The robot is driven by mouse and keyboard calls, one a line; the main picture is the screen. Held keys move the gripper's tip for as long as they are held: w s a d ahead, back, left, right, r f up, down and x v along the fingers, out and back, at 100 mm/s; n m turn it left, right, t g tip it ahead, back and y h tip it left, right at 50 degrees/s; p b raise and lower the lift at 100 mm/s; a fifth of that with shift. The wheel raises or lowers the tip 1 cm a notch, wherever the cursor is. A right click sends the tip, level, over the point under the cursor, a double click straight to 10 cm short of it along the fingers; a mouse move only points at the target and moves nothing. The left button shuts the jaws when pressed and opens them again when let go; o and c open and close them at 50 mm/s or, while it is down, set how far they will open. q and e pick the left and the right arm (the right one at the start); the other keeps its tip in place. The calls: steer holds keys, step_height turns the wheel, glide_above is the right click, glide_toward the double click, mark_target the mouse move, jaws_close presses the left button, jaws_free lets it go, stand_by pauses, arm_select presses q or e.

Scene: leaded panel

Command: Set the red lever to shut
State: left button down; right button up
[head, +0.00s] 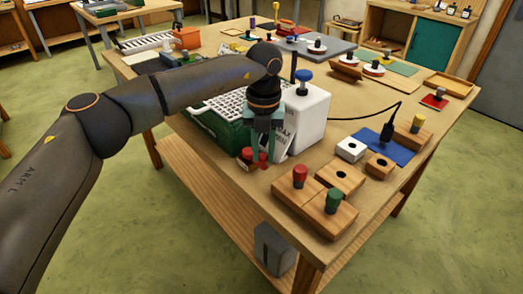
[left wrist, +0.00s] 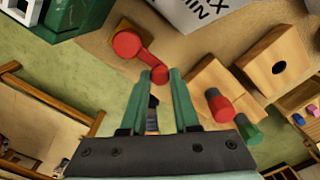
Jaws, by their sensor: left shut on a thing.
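The red lever (head: 249,154) stands near the front edge of the table, in front of the green crate and the white box. In the left wrist view the lever (left wrist: 127,43) has a round red hub on a small wooden base, and a short red arm ending in a round knob (left wrist: 160,75). My left gripper (head: 262,148) comes down from above. In the left wrist view its green fingers (left wrist: 160,78) are on either side of the knob, shut on it. My right gripper is not in view.
The green crate (head: 228,134) is beside the lever. Wooden blocks with a red peg (head: 299,175) and a green peg (head: 333,200) lie to the right.

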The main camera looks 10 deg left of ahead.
mark_target(264, 156)
arm_select(q)
steer(key=shift+w+r, duration=0.1)
stand_by(0.3)
steer(key=c, duration=0.7)
jaws_free()
steer(key=shift+o, duration=0.2)
step_height(264, 156, up, 12)
steer(key=shift+r, duration=0.2)
